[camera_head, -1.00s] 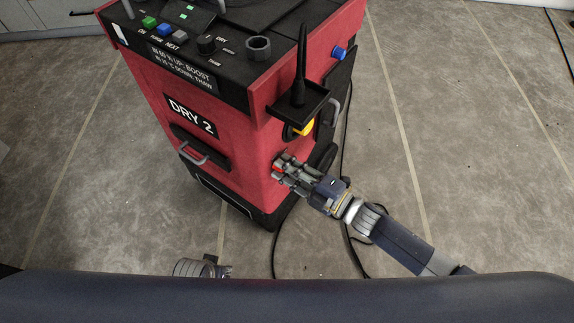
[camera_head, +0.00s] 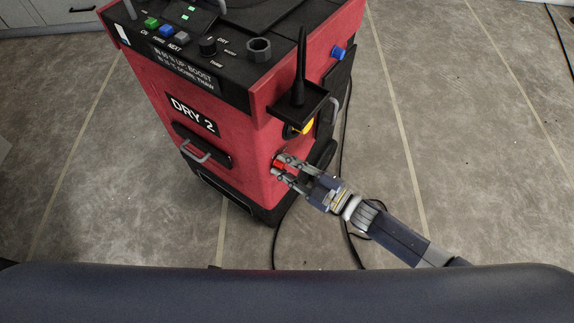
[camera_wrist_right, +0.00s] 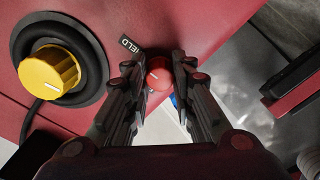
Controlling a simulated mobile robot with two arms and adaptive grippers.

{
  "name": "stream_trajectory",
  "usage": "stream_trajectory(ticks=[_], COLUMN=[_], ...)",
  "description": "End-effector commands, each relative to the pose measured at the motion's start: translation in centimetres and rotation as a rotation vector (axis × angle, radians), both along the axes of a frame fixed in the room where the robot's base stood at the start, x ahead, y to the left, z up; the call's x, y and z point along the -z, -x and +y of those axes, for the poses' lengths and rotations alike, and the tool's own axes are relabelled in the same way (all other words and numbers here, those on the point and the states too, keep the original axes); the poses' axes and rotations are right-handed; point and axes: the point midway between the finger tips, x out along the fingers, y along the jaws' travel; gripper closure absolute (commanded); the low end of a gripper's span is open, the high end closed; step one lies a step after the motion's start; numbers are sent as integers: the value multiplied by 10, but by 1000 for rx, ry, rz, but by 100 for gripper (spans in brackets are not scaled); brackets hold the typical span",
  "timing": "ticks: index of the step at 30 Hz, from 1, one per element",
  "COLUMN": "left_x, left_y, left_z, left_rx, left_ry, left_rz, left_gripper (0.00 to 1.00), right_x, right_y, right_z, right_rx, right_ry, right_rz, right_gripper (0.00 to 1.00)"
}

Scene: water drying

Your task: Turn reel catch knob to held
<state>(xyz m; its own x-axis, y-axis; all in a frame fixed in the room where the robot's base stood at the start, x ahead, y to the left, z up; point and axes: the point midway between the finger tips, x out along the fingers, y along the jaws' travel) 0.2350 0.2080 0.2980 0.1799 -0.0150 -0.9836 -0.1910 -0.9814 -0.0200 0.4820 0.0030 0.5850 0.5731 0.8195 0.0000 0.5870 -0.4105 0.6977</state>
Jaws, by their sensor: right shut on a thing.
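The reel catch knob is small and red with a white line on its face. In the right wrist view the red knob (camera_wrist_right: 159,74) is between my right gripper's fingertips (camera_wrist_right: 159,80), which are shut on it from both sides. A black label beside it ends in "ELD"; its first letter is partly hidden. In the head view my right gripper (camera_head: 282,169) reaches the lower right of the red machine's front, with the knob (camera_head: 278,164) just showing at its tips. My left gripper is out of view.
The red drying machine (camera_head: 238,140), marked "DRY 2", stands on the grey floor. A yellow knob (camera_wrist_right: 48,73) on a black round base is left of my right gripper in the wrist view. A black tray (camera_head: 316,103) juts out above the arm. Black cables lie on the floor.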

Motion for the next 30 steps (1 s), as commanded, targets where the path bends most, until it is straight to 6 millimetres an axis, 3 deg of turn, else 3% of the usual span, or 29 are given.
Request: stream_trajectory(ticks=[8,9,12,23,30], left_x=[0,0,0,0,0], left_y=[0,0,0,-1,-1], left_z=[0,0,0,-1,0], left_rx=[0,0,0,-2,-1], left_ry=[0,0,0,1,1], left_rz=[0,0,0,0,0], left_gripper=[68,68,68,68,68], right_x=[1,1,1,1,2], right_y=[0,0,0,2,22], right_z=[0,0,0,-2,-32], right_rx=[1,1,1,1,2], right_ry=[-1,-1,-1,0,2], right_rz=[4,4,4,2,5], right_gripper=[100,74,56,56,56])
